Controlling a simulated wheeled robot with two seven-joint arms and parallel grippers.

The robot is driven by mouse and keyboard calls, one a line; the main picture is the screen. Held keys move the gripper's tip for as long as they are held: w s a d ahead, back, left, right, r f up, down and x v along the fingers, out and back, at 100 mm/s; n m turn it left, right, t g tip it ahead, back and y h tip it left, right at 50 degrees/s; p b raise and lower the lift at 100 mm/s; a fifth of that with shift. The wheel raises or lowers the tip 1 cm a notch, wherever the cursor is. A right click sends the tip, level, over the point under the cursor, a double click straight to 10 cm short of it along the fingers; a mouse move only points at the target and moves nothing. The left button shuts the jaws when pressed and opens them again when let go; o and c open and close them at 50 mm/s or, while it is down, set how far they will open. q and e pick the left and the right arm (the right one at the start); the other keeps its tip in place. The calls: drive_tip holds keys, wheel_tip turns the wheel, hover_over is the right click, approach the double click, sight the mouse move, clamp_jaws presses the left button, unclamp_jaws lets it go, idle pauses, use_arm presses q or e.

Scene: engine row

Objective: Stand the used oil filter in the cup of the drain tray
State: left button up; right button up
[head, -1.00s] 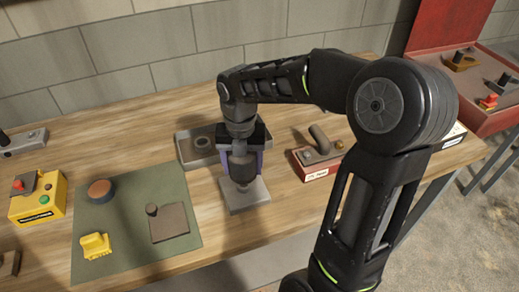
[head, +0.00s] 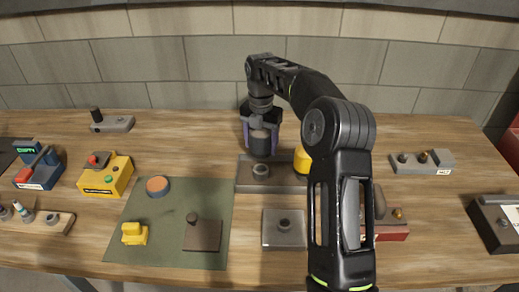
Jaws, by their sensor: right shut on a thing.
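My right gripper (head: 260,128) is shut on a dark grey cylinder, the used oil filter (head: 260,145), and holds it upright. The filter's lower end shows just above and behind the round cup (head: 262,169) of the grey drain tray (head: 243,183). The filter appears clear of the cup, but its exact height is hard to tell. A square grey block (head: 284,240) with a bare round stub on top sits in front of the tray. My left gripper is not in view.
A yellow cylinder (head: 301,160) stands by the tray's right end, partly behind my right arm. A red box (head: 391,233) is partly hidden by that arm. A green mat (head: 165,240) with several parts lies left. Bench space behind the tray is clear.

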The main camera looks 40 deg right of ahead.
idle(0.4)
drive_tip(key=shift+f+b, duration=1.9)
drive_tip(key=shift+f, duration=1.65)
drive_tip(key=o, duration=1.6)
drive_tip(key=shift+c, duration=0.2)
drive_tip(key=shift+f, duration=0.1)
